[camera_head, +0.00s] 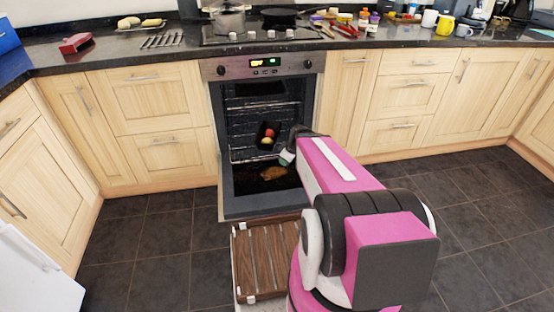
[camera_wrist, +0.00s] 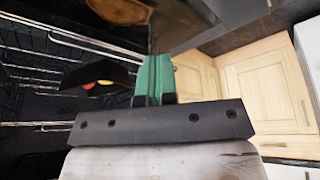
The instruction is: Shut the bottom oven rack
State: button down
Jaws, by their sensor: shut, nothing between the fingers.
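The oven (camera_head: 262,65) is built into the counter, and its door (camera_head: 262,205) is folded down open. Chrome wire rack bars (camera_wrist: 70,40) show at the left of the wrist view, which looks upside down. In the head view, a low rack edge (camera_head: 243,159) shows near the mouth of the oven; how far it is out is unclear. My gripper (camera_wrist: 153,72), with green fingers, is shut and empty. It also shows in the head view (camera_head: 287,157), at the right side of the oven opening. Contact with the rack cannot be told.
A dark container (camera_head: 264,142) in the oven holds a red and a yellow round item. A brown food-like item (camera_head: 272,173) appears low, over the open door. Wooden cabinets (camera_head: 155,98) flank the oven. The tiled floor (camera_head: 160,240) is clear at left.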

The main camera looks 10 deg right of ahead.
aim_at(268, 126)
jog(key=w+f+n+t, duration=0.1)
jog(key=w+f+n, duration=0.1)
jog(key=w+f, duration=0.1)
jog(key=w+f+n+t, duration=0.1)
jog(key=w+f+n, duration=0.1)
jog(key=w+f, duration=0.1)
jog(key=w+f+n+y, duration=0.1)
jog(key=w+f+n, duration=0.1)
jog(key=w+f, duration=0.1)
jog(key=shift+w+a+f+t, duration=0.2)
jog(key=shift+f, duration=0.2)
jog(key=shift+w+a+f+t, duration=0.15)
jog(key=shift+w+f+t, duration=0.05)
jog(key=shift+f, duration=0.15)
jog(key=w, duration=0.2)
jog(key=shift+w+r, duration=0.1)
jog(key=shift+w, duration=0.75)
jog(key=shift+w, duration=0.1)
jog(key=w, duration=2.7)
jog(key=shift+w, duration=0.3)
jog(key=shift+w+r, duration=0.1)
jog(key=shift+w, duration=0.05)
